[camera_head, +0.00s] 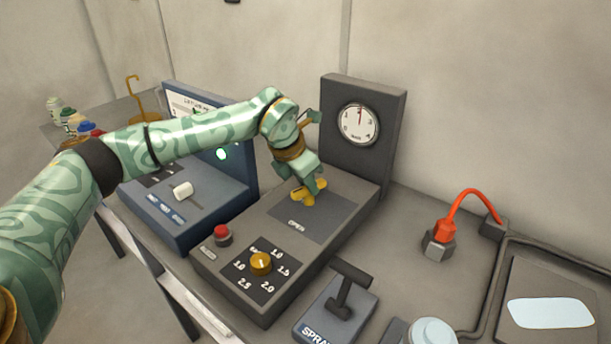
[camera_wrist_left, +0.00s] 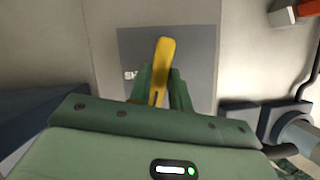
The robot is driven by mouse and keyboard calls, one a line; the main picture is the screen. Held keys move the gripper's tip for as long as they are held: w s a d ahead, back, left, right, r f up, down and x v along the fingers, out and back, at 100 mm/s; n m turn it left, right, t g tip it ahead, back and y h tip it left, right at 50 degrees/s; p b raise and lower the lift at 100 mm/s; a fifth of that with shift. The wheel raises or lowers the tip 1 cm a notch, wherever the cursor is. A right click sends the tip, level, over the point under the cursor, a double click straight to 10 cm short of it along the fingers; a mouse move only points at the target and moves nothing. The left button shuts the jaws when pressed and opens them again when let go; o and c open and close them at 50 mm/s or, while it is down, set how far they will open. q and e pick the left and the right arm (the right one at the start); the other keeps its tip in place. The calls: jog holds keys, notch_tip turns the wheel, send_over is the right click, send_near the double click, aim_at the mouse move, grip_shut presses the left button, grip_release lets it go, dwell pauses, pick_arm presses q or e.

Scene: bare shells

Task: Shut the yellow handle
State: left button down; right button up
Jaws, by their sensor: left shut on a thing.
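The yellow handle (camera_head: 297,196) sits on a dark square plate (camera_head: 323,222) marked OPEN, on top of a grey console. My left gripper (camera_head: 310,186) comes down on the handle from above. In the left wrist view the yellow handle (camera_wrist_left: 165,50) sticks out past the fingers of my left gripper (camera_wrist_left: 160,86), which are shut on it. The plate (camera_wrist_left: 200,45) there shows letters starting "SH" left of the handle; the rest is hidden by the gripper. My right gripper is in neither view.
A dial gauge (camera_head: 358,125) stands on an upright panel behind the handle. A red button (camera_head: 222,235) and an orange knob (camera_head: 261,263) are nearer the front. A SPRAY lever (camera_head: 347,287) and an orange cable (camera_head: 463,200) lie to the right, a blue box (camera_head: 190,232) to the left.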

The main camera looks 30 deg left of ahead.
pick_arm(q)
jog(key=m+p, duration=0.1)
jog(key=m, duration=0.1)
jog(key=m+h+p, duration=0.1)
jog(key=shift+r+m+g+p, duration=0.25)
jog(key=shift+m+g+p, duration=0.05)
jog(key=shift+g, duration=0.1)
jog(key=shift+w+a+m+g+h+p, duration=0.15)
jog(key=shift+m+g+h+p, duration=0.2)
jog(key=shift+m, duration=0.55)
jog(key=shift+f+m+h, duration=0.1)
jog(key=shift+m+h, duration=0.15)
jog(key=shift+m, duration=0.65)
jog(key=shift+w+m+g, duration=0.1)
jog(key=shift+m+g, duration=0.45)
jog(key=shift+m, duration=0.35)
jog(key=shift+f+m+g, duration=0.1)
jog(key=shift+m+g, duration=0.2)
jog(key=shift+m, duration=0.6)
jog(key=shift+w+m+g+b, duration=0.15)
jog(key=shift+m+g+b, duration=0.6)
jog(key=shift+m, duration=1.15)
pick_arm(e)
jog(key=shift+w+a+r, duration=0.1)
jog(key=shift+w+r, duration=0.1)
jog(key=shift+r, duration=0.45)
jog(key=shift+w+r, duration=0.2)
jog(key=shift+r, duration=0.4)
